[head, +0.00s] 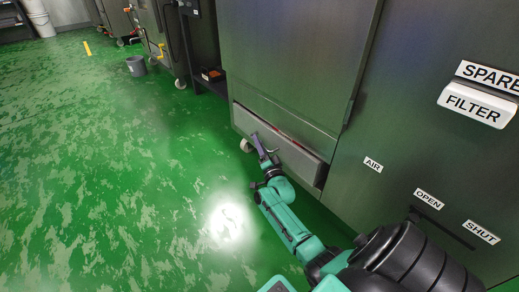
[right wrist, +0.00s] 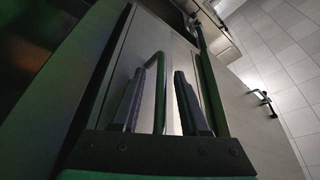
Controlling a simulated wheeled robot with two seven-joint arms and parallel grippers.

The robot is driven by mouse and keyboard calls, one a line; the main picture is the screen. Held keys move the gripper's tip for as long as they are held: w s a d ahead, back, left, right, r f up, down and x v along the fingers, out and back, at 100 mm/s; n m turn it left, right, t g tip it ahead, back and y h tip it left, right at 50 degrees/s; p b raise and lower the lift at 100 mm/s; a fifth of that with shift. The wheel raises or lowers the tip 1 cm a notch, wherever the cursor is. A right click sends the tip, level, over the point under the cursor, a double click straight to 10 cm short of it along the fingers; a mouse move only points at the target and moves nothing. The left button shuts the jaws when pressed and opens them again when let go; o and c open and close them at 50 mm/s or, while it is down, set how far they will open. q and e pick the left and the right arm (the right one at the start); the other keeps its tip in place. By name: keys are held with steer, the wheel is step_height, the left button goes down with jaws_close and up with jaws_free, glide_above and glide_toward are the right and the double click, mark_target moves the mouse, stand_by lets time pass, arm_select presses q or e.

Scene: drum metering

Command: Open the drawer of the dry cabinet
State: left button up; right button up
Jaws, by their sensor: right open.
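The dry cabinet (head: 290,60) is a tall dark metal unit on the right. Its drawer (head: 300,157) is a low, wide grey front near the floor. A thin reddish strip shows along the drawer's upper edge; I cannot tell if there is a gap. My right gripper (head: 264,146) is at the drawer front, with its fingers apart. In the right wrist view my right gripper (right wrist: 157,100) has a dark bent handle bar (right wrist: 160,85) between its two fingers, which are not closed on it. My left gripper is out of view.
Labels on the cabinet's right read FILTER (head: 474,111), AIR (head: 373,165), OPEN (head: 429,198) and SHUT (head: 481,232). The green floor (head: 120,170) left of the drawer is clear.

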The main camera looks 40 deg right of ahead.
jaws_close()
stand_by(1.4)
